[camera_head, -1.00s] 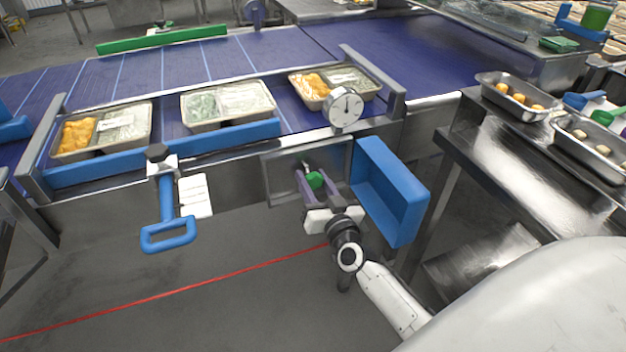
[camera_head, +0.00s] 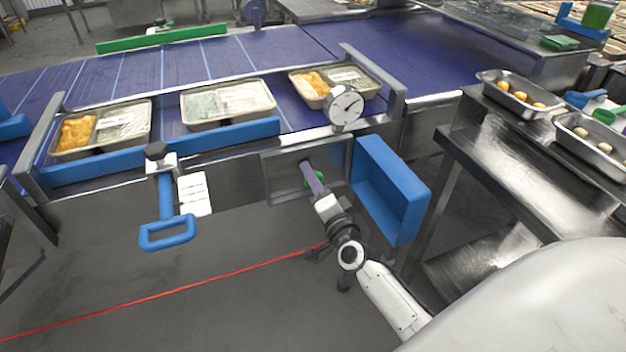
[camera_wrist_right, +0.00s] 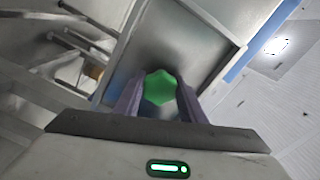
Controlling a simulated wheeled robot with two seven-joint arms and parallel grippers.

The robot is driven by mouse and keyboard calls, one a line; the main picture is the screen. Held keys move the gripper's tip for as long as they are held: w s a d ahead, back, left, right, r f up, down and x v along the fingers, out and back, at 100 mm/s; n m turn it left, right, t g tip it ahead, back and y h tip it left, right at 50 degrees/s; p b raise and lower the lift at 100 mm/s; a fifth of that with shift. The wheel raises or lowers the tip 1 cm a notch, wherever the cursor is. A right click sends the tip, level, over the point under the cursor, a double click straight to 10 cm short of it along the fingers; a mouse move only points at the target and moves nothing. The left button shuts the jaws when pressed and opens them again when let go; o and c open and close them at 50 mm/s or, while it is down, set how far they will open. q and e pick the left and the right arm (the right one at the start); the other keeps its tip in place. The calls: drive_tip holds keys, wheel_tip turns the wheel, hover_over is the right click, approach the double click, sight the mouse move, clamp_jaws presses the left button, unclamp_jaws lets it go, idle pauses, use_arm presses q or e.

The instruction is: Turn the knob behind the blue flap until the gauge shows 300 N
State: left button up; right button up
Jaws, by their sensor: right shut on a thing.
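The blue flap (camera_head: 391,190) hangs open to the right of a shallow metal recess (camera_head: 282,175) under the conveyor. A green knob (camera_wrist_right: 160,87) sits in the recess; in the head view my fingers mostly hide it. My right gripper (camera_head: 312,178) reaches into the recess and is shut on the knob, one purple finger on each side of it in the wrist view (camera_wrist_right: 158,98). The round white gauge (camera_head: 346,105) stands above the recess, its dark needle pointing to the upper right; its numbers are too small to read. My left gripper is not in view.
Several filled trays (camera_head: 228,103) stand on the blue conveyor (camera_head: 215,62). A blue handle (camera_head: 167,232) and a white label (camera_head: 195,195) hang left of the recess. A steel table (camera_head: 530,170) with metal pans (camera_head: 519,108) stands at the right.

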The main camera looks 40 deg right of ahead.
drive_tip(key=shift+m, duration=1.1)
drive_tip(key=shift+f, duration=0.1)
drive_tip(key=o, duration=1)
drive_tip(key=shift+o, duration=0.2)
drive_tip(key=v, duration=1)
drive_tip(key=shift+s, duration=0.2)
